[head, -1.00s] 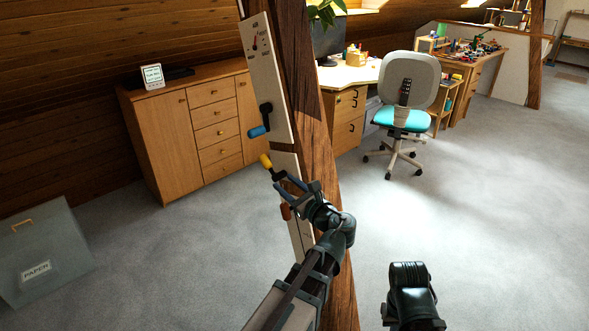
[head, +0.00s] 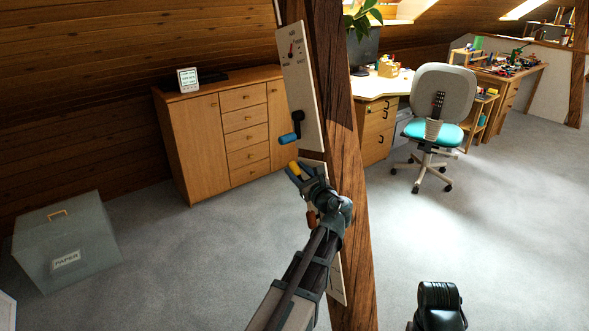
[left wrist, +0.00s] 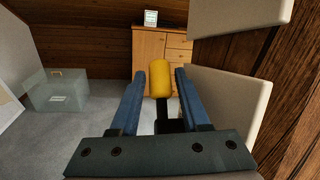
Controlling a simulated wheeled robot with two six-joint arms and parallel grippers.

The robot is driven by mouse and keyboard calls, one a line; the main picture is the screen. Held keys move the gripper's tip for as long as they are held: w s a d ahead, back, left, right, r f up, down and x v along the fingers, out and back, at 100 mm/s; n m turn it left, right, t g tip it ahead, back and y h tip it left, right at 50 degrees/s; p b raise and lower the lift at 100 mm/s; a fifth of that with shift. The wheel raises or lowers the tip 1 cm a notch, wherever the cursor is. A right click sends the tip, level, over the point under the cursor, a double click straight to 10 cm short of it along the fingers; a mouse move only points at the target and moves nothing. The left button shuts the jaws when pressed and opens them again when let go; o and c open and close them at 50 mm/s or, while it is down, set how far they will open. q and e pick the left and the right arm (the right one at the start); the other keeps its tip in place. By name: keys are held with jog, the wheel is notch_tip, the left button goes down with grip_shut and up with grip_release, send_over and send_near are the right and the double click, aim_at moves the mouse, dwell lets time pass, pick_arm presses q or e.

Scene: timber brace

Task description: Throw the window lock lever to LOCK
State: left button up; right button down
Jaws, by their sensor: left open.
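A lever with a yellow handle (head: 294,169) sits on the wooden post, with my left gripper (head: 299,173) at it. In the left wrist view the yellow handle (left wrist: 160,80) stands between the two open blue fingers, with a narrow gap on each side. A lever with a blue handle (head: 289,138) is above it on the upper pale panel (head: 301,90), pointing left. A lever with an orange-red handle (head: 311,218) is below, partly behind my left arm. I cannot read which lever is the window lock.
The post (head: 345,170) rises beside my left arm. A wooden cabinet (head: 195,150), a grey box marked PAPER (head: 90,240), a desk chair (head: 440,95) and desks stand farther back. The grey floor between is clear.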

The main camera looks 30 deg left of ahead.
pick_arm(q)
jog(key=shift+x, duration=0.9)
grip_shut()
dwell(0.9)
